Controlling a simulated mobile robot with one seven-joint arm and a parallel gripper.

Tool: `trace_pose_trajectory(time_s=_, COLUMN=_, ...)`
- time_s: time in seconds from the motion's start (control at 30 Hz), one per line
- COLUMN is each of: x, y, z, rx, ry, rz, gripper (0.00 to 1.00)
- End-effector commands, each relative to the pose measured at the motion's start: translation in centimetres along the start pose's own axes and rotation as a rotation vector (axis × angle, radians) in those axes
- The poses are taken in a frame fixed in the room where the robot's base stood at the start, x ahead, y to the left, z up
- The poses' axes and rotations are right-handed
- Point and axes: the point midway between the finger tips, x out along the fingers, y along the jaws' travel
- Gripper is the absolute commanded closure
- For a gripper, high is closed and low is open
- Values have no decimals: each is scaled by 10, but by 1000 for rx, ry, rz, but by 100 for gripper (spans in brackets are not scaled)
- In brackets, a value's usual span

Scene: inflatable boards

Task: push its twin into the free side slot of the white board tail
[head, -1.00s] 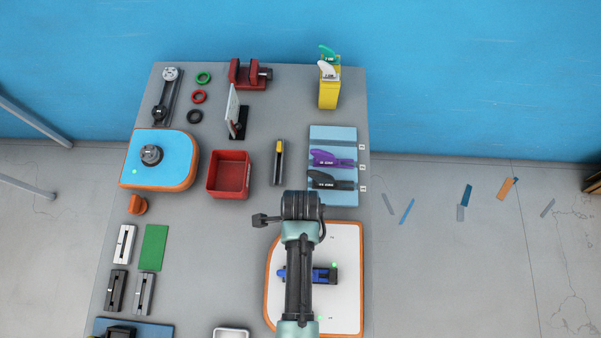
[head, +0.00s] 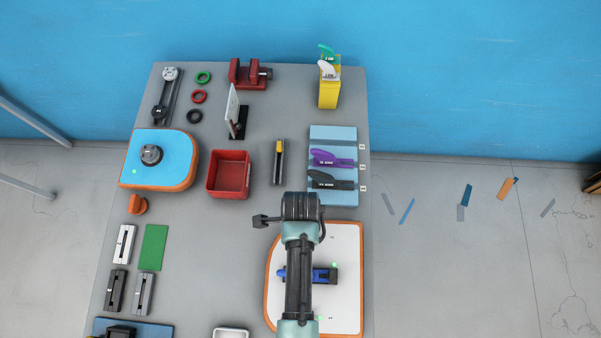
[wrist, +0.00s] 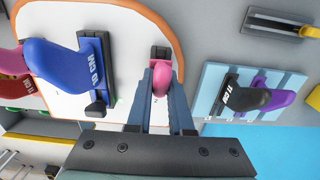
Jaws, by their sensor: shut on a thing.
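The white board tail (head: 348,245) with an orange rim lies at the table's front right; it also fills the left of the wrist view (wrist: 130,45). My gripper (wrist: 160,95) is shut on a pink fin (wrist: 162,78), at a dark side slot (wrist: 160,53) near the board's rim. The fin's lower end is at the slot; I cannot tell how deep it sits. A blue fin (wrist: 60,66) stands in the black centre box (wrist: 96,70). Another pink fin (wrist: 12,62) shows partly behind the blue one. In the head view my arm hides the gripper and the held fin.
A light blue rack (head: 333,134) holds a purple fin (head: 328,158) and a black fin (head: 326,180) beyond the board. A red bin (head: 229,175) and a blue board (head: 160,160) stand to the left. The blue fin's box stands close beside my gripper.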

Motion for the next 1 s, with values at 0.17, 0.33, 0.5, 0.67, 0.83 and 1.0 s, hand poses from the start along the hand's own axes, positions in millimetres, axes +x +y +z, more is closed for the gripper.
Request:
trace_pose_trajectory(time_s=0.17, x=5, y=0, z=0, rx=0, ry=0, rz=0, gripper=100)
trace_pose_trajectory(time_s=0.33, x=10, y=0, z=0, rx=0, ry=0, rz=0, gripper=100)
trace_pose_trajectory(time_s=0.5, x=14, y=0, z=0, rx=0, ry=0, rz=1, gripper=100)
trace_pose_trajectory(time_s=0.67, x=18, y=0, z=0, rx=0, ry=0, rz=1, gripper=100)
trace_pose_trajectory(time_s=0.83, x=22, y=0, z=0, rx=0, ry=0, rz=1, gripper=100)
trace_pose_trajectory(time_s=1.0, x=24, y=0, z=0, rx=0, ry=0, rz=0, gripper=70)
